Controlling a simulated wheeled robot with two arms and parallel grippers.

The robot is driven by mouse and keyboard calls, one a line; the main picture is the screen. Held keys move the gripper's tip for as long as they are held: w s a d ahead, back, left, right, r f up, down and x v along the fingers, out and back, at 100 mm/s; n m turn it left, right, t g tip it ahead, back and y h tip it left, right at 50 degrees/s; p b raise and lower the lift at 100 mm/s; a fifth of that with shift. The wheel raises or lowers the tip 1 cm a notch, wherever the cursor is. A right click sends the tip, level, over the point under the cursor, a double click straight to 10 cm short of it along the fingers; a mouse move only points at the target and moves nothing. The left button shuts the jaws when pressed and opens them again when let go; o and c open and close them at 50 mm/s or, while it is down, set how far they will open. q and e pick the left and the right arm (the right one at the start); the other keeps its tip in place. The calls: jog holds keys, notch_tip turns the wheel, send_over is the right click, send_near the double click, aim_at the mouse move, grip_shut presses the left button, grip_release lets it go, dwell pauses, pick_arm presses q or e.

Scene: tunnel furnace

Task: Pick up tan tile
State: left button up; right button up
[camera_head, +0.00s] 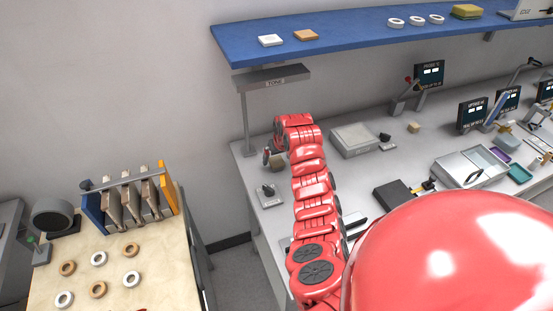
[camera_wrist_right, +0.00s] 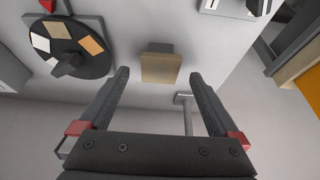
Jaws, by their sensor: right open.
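In the right wrist view a tan tile (camera_wrist_right: 160,67) sits upright against a small grey holder (camera_wrist_right: 160,46). My right gripper (camera_wrist_right: 158,76) is open, with one finger on either side below the tile. The tile is ahead of the gap, and nothing is held. In the head view my red right arm reaches over the bench toward the back left, and its fingers are hard to make out there. Another tan tile (camera_head: 305,35) lies flat on the blue shelf beside a white tile (camera_head: 270,40). My left gripper is not in view.
A dark disc (camera_wrist_right: 68,48) with coloured swatches stands left of the tile in the wrist view. The blue shelf (camera_head: 370,34) hangs over the grey bench (camera_head: 245,160). A light table (camera_head: 180,265) with several rings stands at the left, across a gap.

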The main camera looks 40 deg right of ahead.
jog(key=shift+w+f, duration=0.1)
jog(key=shift+f, duration=0.25)
grip_shut()
dwell(0.3)
